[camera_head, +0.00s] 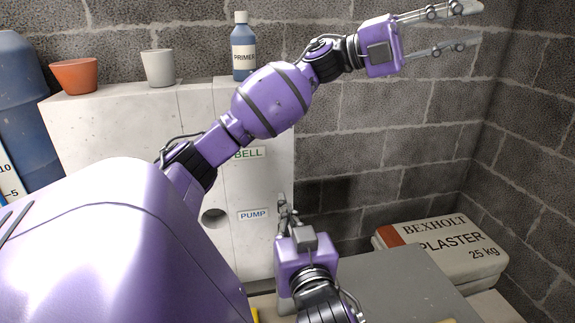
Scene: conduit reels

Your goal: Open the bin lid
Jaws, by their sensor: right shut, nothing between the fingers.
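A flat grey panel (405,285), which looks like the bin lid, lies at the lower right and appears closed. Its near part runs out of the picture, and my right arm hides part of its left side. My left gripper (478,24) is at the upper right, open and empty, well above the panel and apart from it. My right gripper (285,207) is low in the middle, pointing away toward the wall, shut and empty. It is beside the panel's left edge; I cannot tell whether it touches.
A plaster bag (447,248) lies behind the panel. A pale cabinet (110,135) carries a terracotta pot (75,76), a grey pot (158,68) and a primer bottle (243,50). A blue barrel (22,110) stands left. A block wall (390,115) closes the back.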

